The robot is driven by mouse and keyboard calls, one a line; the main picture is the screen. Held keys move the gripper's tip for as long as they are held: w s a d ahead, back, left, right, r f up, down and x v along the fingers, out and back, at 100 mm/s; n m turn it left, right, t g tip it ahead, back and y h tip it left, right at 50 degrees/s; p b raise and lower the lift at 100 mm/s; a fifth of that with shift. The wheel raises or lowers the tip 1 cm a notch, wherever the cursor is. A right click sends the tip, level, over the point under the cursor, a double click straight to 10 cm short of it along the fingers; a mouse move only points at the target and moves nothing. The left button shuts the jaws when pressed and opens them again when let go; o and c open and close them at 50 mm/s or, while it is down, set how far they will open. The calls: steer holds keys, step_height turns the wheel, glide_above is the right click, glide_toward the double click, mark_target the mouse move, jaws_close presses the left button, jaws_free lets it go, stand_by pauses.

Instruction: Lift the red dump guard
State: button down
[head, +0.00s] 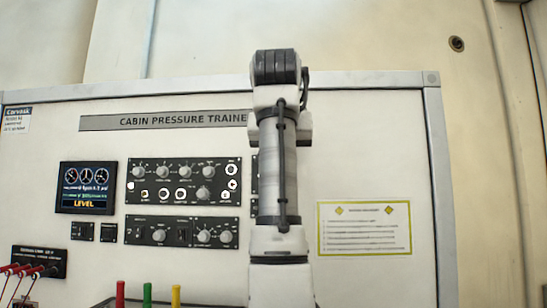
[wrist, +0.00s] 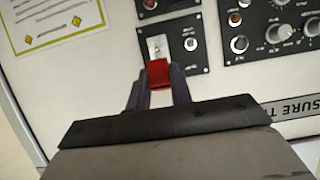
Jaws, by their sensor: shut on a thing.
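The red dump guard (wrist: 159,74) shows in the wrist view at the lower edge of a small black panel (wrist: 200,64). My gripper (wrist: 158,82) has one finger on each side of the guard and is shut on it. Just above the guard in that view is a pale plate (wrist: 157,46) with a small switch-like part. How far the guard is raised is hard to tell. In the head view my arm hides the guard and my gripper.
A larger black panel with knobs (wrist: 276,32) is to the right in the wrist view. In the head view, a display (head: 86,187) and a yellow-edged notice (head: 364,228) are on the trainer board.

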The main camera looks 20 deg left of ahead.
stand_by(0.5)
steer(key=c, duration=1.3)
jaws_free()
steer(key=shift+d+r, duration=0.1)
